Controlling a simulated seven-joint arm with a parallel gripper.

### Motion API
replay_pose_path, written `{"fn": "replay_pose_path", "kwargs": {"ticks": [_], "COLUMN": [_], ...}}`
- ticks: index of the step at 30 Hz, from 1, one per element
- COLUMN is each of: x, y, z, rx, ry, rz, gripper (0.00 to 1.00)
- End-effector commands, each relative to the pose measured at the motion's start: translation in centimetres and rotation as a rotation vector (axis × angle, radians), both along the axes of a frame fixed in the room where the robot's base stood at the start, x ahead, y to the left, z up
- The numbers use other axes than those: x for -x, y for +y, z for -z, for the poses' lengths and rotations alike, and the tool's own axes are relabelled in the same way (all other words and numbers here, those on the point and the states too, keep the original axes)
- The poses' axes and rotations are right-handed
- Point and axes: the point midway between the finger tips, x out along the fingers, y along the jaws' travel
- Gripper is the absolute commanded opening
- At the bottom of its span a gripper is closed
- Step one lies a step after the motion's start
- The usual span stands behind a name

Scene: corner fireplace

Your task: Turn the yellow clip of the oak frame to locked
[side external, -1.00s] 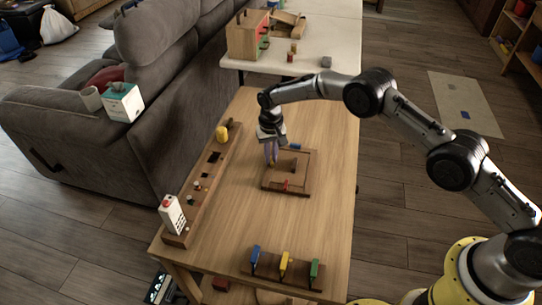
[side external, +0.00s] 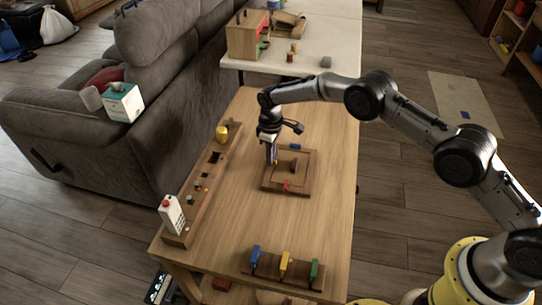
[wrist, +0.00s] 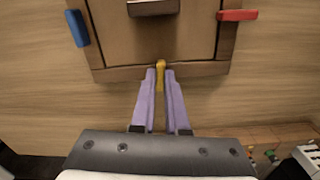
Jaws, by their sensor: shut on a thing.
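The oak frame (side external: 303,193) lies flat on the wooden table under my gripper (side external: 272,162). In the wrist view its yellow clip (wrist: 160,76) sits at the middle of the near bar and points outward, across that bar. My gripper (wrist: 161,90) is shut on the yellow clip, with one purple finger on each side of it. The blue clip (wrist: 77,28) is at the left bar and lies nearly along it. The red clip (wrist: 238,15) is at the right bar and sticks outward. A dark raised handle (wrist: 153,7) stands on the panel inside the frame.
A long wooden board (side external: 194,205) with sockets, a milk carton (side external: 171,214) and a yellow cylinder (side external: 222,134) line the table's left edge. A rack (side external: 268,273) with blue, yellow and green pieces stands at the front. Table between is clear.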

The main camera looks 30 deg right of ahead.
Motion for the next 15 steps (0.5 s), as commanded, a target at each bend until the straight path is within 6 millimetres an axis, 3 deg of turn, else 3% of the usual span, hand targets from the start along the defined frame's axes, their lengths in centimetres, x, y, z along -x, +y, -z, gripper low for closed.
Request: {"fn": "replay_pose_path", "kwargs": {"ticks": [15], "x": [-0.11], "y": [0.05], "z": [-0.16], "rx": [0.000], "ry": [-0.004], "rz": [-0.180], "gripper": [0.00]}}
